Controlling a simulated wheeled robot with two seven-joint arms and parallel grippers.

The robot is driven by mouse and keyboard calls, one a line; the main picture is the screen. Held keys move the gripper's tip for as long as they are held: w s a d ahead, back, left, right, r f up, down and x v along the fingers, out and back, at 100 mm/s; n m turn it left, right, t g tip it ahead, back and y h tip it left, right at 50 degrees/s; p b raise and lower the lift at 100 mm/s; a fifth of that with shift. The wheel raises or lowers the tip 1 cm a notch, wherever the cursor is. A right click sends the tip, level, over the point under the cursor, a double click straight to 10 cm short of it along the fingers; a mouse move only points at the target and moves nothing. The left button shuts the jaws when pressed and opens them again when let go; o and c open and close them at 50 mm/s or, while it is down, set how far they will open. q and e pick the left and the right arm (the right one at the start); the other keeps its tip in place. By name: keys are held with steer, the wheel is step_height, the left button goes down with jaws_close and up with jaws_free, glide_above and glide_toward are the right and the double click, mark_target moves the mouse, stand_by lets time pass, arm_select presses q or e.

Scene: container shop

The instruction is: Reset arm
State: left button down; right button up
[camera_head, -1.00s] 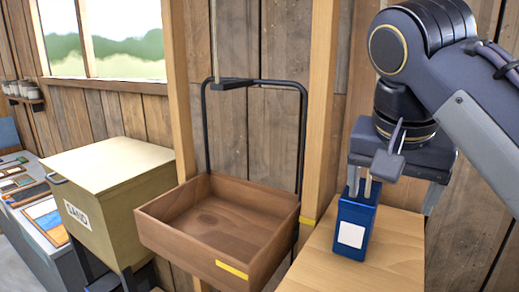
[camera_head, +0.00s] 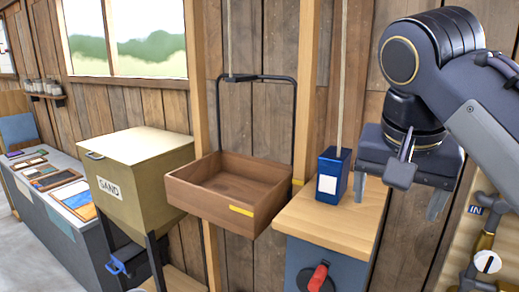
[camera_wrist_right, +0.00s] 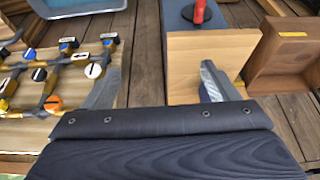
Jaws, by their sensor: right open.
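My right gripper (camera_head: 398,192) is open and empty in the head view, beside and to the right of a blue box with a white label (camera_head: 333,174). The box stands upright on a wooden-topped cabinet (camera_head: 318,222), and a thin pole or cord rises behind or from it. In the right wrist view the two fingers of my right gripper (camera_wrist_right: 158,85) are spread wide with nothing between them. My left gripper is not in view.
A hanging wooden tray (camera_head: 197,198) is left of the cabinet. A sand bin (camera_head: 135,175) stands farther left. A red handle (camera_head: 318,277) is on the cabinet front. A pipe board with several valves (camera_wrist_right: 60,80) shows in the right wrist view.

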steer(key=s+d+f+n+y+b, duration=0.1)
steer(key=d+f+n+y, duration=0.15)
steer(key=f, duration=0.65)
steer(key=d+f+n+y+b, duration=0.1)
steer(key=d+f, duration=0.2)
steer(key=f, duration=0.5)
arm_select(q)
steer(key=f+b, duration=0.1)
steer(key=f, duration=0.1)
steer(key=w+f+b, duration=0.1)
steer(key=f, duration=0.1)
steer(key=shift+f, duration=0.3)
arm_select(e)
steer(key=s+a+f+t+y, duration=0.1)
steer(key=s+a+f, duration=0.1)
steer(key=s+f, duration=0.3)
steer(key=s+a+f+y, duration=0.1)
steer(key=s+f, duration=0.4)
steer(key=f, duration=0.8)
steer(key=shift+s+a+f+n+t, duration=0.25)
steer(key=shift+a+f+n+t, duration=0.1)
steer(key=shift+a+n+t, duration=0.1)
steer(key=shift+y, duration=0.25)
